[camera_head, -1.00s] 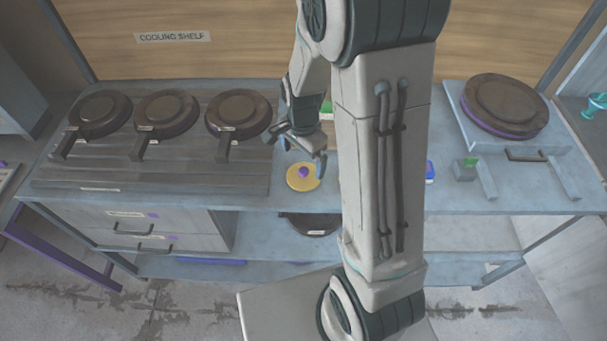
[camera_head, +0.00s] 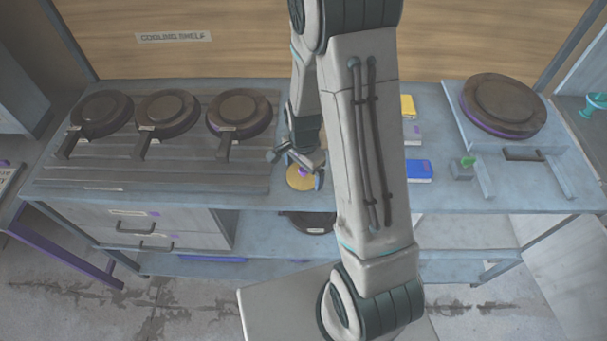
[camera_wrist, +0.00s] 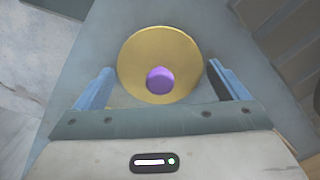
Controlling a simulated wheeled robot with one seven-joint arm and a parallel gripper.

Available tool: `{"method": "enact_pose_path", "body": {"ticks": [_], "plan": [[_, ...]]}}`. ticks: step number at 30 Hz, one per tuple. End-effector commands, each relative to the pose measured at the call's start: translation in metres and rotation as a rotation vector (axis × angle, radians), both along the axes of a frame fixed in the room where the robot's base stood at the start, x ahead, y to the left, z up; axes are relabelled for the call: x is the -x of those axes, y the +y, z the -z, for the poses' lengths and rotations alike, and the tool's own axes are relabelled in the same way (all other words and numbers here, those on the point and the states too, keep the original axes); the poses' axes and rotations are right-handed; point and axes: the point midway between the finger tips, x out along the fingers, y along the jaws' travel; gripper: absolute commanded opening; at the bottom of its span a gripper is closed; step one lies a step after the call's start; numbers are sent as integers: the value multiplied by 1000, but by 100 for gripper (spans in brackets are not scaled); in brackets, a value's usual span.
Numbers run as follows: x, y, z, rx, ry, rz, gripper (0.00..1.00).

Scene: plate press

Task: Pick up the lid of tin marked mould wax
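A round yellow lid with a purple knob (camera_wrist: 161,81) is on the bench, seen from above in the wrist view. In the head view the yellow lid (camera_head: 297,182) is near the bench's front edge, partly covered by my gripper. No marking on its tin is readable. My gripper (camera_head: 303,175) is above the lid. In the wrist view its two blue fingers (camera_wrist: 160,88) are wide apart, one on each side of the lid, with nothing between them in contact that I can see. The height of the fingertips over the knob is hard to tell.
Several dark round plates with handles lie on the cooling shelf (camera_head: 200,178) at left. A dark plate (camera_head: 497,103) sits on a stand at right. A dark pan (camera_head: 306,222) is on the lower shelf.

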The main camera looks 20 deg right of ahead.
Motion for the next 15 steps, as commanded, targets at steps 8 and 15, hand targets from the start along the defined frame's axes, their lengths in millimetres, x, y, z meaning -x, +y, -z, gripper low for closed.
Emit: {"method": "enact_pose_path", "body": {"ticks": [8,15], "plan": [[0,0,0,0,0,0,62],[0,0,-3,0,0,0,62]]}}
